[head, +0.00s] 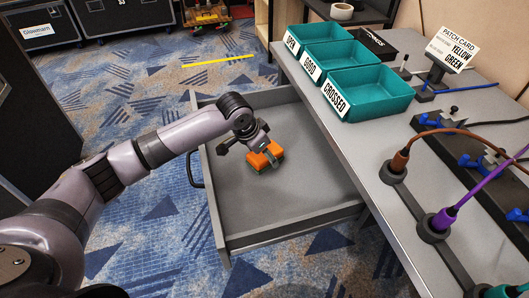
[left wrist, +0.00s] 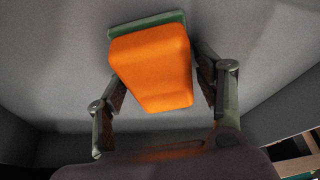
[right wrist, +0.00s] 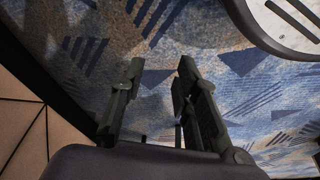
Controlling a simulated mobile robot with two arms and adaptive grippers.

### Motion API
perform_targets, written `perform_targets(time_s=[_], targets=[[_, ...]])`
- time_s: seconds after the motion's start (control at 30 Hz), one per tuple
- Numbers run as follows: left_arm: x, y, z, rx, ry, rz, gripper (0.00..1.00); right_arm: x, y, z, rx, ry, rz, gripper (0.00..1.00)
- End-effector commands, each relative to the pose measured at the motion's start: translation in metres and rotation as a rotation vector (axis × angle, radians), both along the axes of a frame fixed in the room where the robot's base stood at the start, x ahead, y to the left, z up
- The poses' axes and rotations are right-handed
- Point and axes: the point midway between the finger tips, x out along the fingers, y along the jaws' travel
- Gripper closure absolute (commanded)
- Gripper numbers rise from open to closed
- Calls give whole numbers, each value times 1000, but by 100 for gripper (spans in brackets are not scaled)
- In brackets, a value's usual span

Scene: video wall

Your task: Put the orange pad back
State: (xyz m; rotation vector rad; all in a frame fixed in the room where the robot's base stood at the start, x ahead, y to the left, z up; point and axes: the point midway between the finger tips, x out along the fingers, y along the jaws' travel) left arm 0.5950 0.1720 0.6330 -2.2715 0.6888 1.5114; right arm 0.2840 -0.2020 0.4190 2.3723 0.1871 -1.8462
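The orange pad (head: 263,157), with a green layer along one side, is inside the open grey drawer (head: 305,215). In the left wrist view the pad (left wrist: 155,65) fills the space between the fingers. My left gripper (head: 268,152) reaches down into the drawer and is shut on the pad, with a finger along each side (left wrist: 160,75). I cannot tell whether the pad touches the drawer floor. My right gripper (right wrist: 152,80) is open and empty, above the carpet, and is not seen in the head view.
Three teal bins (head: 370,93) with labels stand on the grey desk (head: 350,140) above the drawer. A patch card (head: 455,48), sockets and brown and purple cables (head: 475,195) are at the right. The drawer floor around the pad is clear. Black cases stand at the back left.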

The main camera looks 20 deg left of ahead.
Motion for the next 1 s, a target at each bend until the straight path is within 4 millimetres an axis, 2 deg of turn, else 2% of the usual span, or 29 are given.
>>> perform_targets(time_s=[0.13, 0.5, 0.57, 0.8, 1.0], targets=[[0, 0, 0, 0, 0, 0, 26, 0, 0, 0, 0, -1, 0, 71], [0, 0, 3, 0, -1, 0, 26, 0, 1, 0, 1, 1, 0, 71], [-2, 2, 11, 0, -1, 0, 26, 0, 0, 2, 1, 0, 0, 71], [-17, 12, 58, 1, -3, 0, 26, -12, -1, -40, -2, 29, 4, 71], [-30, 21, 93, 1, -3, 0, 26, -24, -3, -68, -4, 44, 7, 71]])
